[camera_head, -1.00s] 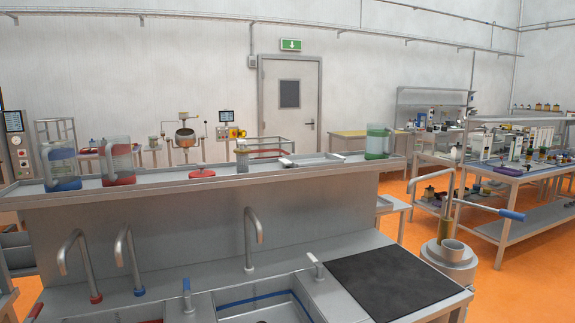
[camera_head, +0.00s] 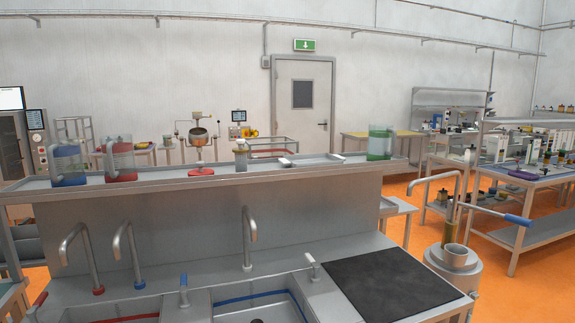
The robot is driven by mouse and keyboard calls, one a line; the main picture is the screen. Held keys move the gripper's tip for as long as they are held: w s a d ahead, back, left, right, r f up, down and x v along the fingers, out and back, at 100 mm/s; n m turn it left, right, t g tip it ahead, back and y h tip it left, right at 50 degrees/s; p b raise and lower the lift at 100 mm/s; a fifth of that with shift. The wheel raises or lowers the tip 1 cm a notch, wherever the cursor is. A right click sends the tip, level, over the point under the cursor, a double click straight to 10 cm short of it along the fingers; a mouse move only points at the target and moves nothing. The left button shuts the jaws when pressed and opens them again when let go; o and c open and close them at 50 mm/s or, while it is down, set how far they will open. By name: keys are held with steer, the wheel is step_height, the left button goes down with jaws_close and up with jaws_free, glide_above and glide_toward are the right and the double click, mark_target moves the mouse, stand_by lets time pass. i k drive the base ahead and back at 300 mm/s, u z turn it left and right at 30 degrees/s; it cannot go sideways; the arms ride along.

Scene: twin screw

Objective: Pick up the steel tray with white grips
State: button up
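A flat steel tray (camera_head: 311,159) with what look like white grips at its two ends lies on the raised steel shelf behind the sinks, right of the middle. It is small in the picture and its far side is hard to make out. My gripper is not in view.
The shelf (camera_head: 225,176) also holds a blue jug (camera_head: 69,165), a red jug (camera_head: 120,160), a red-based item (camera_head: 201,172) and a green jug (camera_head: 380,143). Tall taps (camera_head: 247,238) and sinks stand in front. A dark mat (camera_head: 388,285) is bare. Orange floor shows at right.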

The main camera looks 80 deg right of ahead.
mark_target(293, 161)
steer(key=u, duration=0.95)
steer(key=k, duration=2.7)
steer(key=z, duration=0.9)
